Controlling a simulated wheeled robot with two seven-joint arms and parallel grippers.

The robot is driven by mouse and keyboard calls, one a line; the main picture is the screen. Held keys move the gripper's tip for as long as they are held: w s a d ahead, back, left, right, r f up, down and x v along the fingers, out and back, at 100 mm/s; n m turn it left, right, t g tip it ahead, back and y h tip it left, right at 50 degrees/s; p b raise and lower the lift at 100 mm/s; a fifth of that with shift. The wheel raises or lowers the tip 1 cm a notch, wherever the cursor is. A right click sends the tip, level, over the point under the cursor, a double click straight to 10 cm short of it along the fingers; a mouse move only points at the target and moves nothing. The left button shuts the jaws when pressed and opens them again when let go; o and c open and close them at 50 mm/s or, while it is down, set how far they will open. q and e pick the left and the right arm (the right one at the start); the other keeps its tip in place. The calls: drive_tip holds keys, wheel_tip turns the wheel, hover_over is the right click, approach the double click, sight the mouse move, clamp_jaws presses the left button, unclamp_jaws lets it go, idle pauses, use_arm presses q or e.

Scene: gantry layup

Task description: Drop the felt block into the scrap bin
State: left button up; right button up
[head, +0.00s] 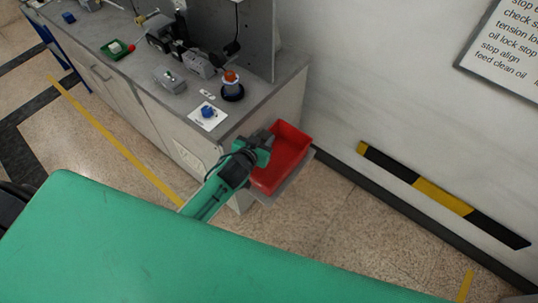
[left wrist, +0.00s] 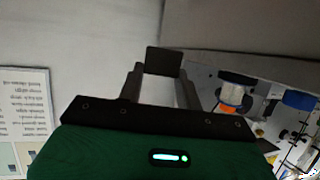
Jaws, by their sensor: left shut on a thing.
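The red scrap bin (head: 292,133) sits on a grey shelf at the end of the bench in the head view. Its inside looks empty where I can see it. My left gripper (head: 264,142) is at the bin's left rim in the picture, its tips over or beside that edge; I cannot tell its height. In the left wrist view my left gripper (left wrist: 161,88) is shut on a dark, square-faced block, the felt block (left wrist: 163,61), held at the fingertips. My right gripper is in neither view.
The grey bench (head: 130,55) carries a blue knob on a white plate (head: 208,112), an orange-and-white spool (head: 231,85), grey devices and a green tray (head: 116,48). A wall with a striped bar (head: 440,195) stands to the right. Floor is clear between.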

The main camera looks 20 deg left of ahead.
use_arm(q)
drive_tip(key=w+f+b, duration=0.5)
drive_tip(key=w+f, duration=0.2)
drive_tip(key=f, duration=0.2)
drive_tip(key=shift+d+h, duration=0.15)
drive_tip(key=shift+h, duration=0.25)
drive_tip(key=o, duration=1)
drive_tip(key=shift+o, duration=0.2)
drive_tip(key=shift+s, duration=0.15)
drive_tip(key=b+v, duration=0.1)
drive_tip(key=v, duration=1.2)
drive_tip(key=shift+s+r+b, duration=0.15)
drive_tip(key=shift+s+b, duration=0.1)
drive_tip(key=shift+b, duration=0.1)
